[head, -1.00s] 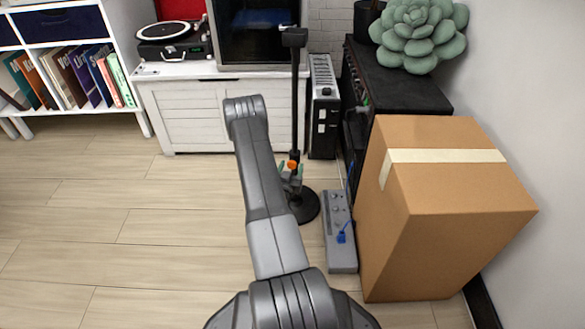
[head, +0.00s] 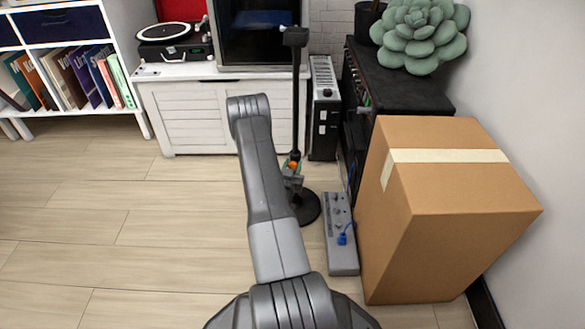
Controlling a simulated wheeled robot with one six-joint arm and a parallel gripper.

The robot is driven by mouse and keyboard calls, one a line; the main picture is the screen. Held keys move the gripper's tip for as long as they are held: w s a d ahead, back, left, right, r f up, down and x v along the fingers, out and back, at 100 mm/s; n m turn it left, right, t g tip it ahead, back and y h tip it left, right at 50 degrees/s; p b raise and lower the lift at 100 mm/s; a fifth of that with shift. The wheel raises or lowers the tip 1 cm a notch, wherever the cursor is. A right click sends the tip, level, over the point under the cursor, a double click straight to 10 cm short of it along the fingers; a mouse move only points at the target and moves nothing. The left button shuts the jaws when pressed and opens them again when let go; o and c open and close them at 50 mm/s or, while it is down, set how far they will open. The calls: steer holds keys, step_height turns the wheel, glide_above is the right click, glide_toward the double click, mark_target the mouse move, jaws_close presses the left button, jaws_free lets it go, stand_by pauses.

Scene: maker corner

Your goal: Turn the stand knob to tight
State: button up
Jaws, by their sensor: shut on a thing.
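The stand is a black upright pole (head: 295,95) with a dark head piece at its top and a round black base (head: 307,208) on the floor. Its small orange knob (head: 294,166) sits low on the pole, partly covered by my fingers. My forearm hides part of the gripper and the left side of the base. The knob's markings are too small to read.
A grey power strip (head: 341,255) with a blue plug lies right of the base. A large cardboard box (head: 455,225) stands beyond it. A white cabinet (head: 190,120) and a black tower (head: 324,120) stand behind. The floor at left is clear.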

steer(key=shift+m, duration=0.3)
steer(key=o, duration=1)
steer(key=p+v, duration=0.3)
steer(key=v, duration=1)
steer(key=shift+s+p, duration=0.35)
steer(key=shift+p, duration=0.05)
